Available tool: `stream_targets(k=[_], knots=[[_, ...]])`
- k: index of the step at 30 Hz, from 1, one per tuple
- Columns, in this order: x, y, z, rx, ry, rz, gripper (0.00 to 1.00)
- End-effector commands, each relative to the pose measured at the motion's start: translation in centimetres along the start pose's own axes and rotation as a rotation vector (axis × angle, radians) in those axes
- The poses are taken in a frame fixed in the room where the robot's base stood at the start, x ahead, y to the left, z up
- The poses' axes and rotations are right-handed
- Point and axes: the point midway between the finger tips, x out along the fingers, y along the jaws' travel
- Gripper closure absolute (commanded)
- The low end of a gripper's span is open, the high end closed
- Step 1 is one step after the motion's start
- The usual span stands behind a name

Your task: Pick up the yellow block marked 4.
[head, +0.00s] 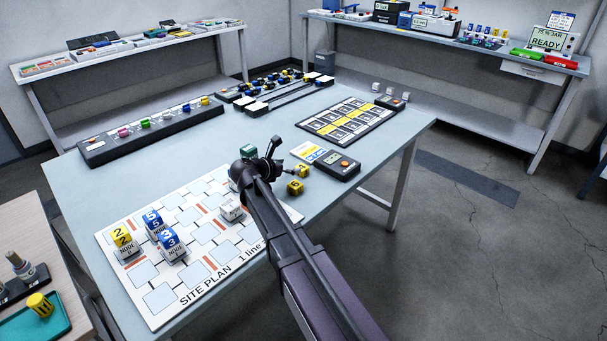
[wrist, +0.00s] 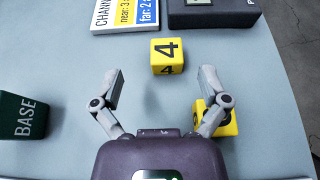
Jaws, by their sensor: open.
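The yellow block marked 4 (wrist: 167,56) stands on the table. In the wrist view it is just beyond my fingertips and roughly centred between them. My gripper (wrist: 161,82) is open and empty, with a finger on each side and bare table between them. A second yellow block (wrist: 226,122) is beside my right finger, which partly hides it; its mark is not readable. In the head view two small yellow blocks are by my gripper (head: 281,160); the one nearer the card appears to be the 4 block (head: 302,170).
A dark green block marked BASE (wrist: 22,116) stands left of my gripper. A channel card (wrist: 124,14) and a black device (wrist: 205,14) lie beyond the 4 block. The site plan board (head: 160,298) carries several marked node blocks.

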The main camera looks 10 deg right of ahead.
Motion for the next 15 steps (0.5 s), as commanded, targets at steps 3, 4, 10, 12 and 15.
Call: stream_targets(k=[3, 4, 10, 12, 15], knots=[[1.6, 0.1, -0.2, 0.001, 0.0, 0.0, 0.06], [1.9, 0.1, -0.2, 0.001, 0.0, 0.0, 0.06], [2.5, 0.0, 0.0, 0.001, 0.0, 0.001, 0.06], [2.5, 0.0, 0.0, 0.0, 0.0, 0.001, 0.06], [2.5, 0.0, 0.0, 0.0, 0.0, 0.001, 0.06]])
